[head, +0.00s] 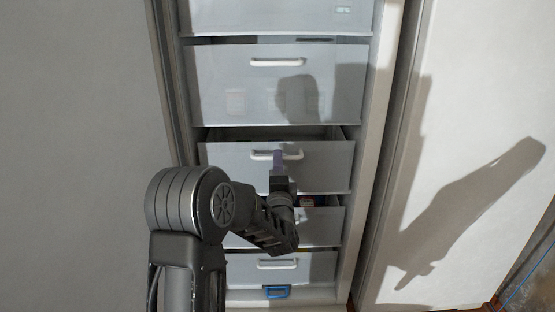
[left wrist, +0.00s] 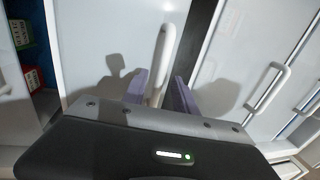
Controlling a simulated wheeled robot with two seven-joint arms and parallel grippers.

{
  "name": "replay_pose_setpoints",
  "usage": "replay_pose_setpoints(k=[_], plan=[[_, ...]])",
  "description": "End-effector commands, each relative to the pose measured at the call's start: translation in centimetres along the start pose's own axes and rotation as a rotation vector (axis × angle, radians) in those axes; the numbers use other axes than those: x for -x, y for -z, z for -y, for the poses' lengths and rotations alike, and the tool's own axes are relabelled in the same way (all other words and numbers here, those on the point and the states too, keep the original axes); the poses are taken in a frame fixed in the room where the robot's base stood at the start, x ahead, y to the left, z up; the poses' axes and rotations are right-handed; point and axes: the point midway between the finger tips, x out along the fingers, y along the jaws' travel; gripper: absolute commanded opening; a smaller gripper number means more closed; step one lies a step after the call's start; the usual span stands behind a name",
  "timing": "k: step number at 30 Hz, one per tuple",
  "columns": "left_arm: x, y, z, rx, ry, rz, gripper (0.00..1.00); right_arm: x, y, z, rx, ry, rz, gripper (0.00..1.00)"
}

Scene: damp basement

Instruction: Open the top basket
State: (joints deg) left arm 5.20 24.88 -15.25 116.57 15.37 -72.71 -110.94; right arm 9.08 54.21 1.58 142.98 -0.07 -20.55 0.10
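The freezer's stacked baskets have pale grey fronts with white handles. In the head view the uppermost front (head: 275,14) is cut off by the top edge and looks closed. Below it is a large closed front (head: 320,83) with a white handle. The basket below that (head: 230,168) stands somewhat pulled out, with its rim and a dark gap showing. My left gripper (head: 279,156) is at this basket's handle (head: 296,155). In the left wrist view the handle (left wrist: 161,60) lies between the open purple fingers, with a gap at the right finger. My right gripper is not in view.
Two lower baskets show below, partly behind my left arm; the bottom one (head: 308,268) has a blue item (head: 277,292) beneath it. Coloured boxes (left wrist: 33,78) show inside the freezer in the wrist view. White panels flank the freezer, the right one (head: 470,90) carrying my arm's shadow.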

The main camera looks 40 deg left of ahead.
Motion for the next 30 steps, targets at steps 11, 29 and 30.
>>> replay_pose_setpoints(k=[11, 29, 30], plan=[[-2.9, 0.1, 0.0, -0.001, 0.000, -0.001, 0.34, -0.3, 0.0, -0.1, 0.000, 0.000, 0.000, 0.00], [-2.8, 0.0, 0.0, 0.000, -0.001, -0.001, 0.00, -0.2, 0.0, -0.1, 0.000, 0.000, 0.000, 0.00], [-2.8, 0.0, 0.0, 0.000, -0.001, -0.001, 0.00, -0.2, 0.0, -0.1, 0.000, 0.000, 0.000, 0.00]])
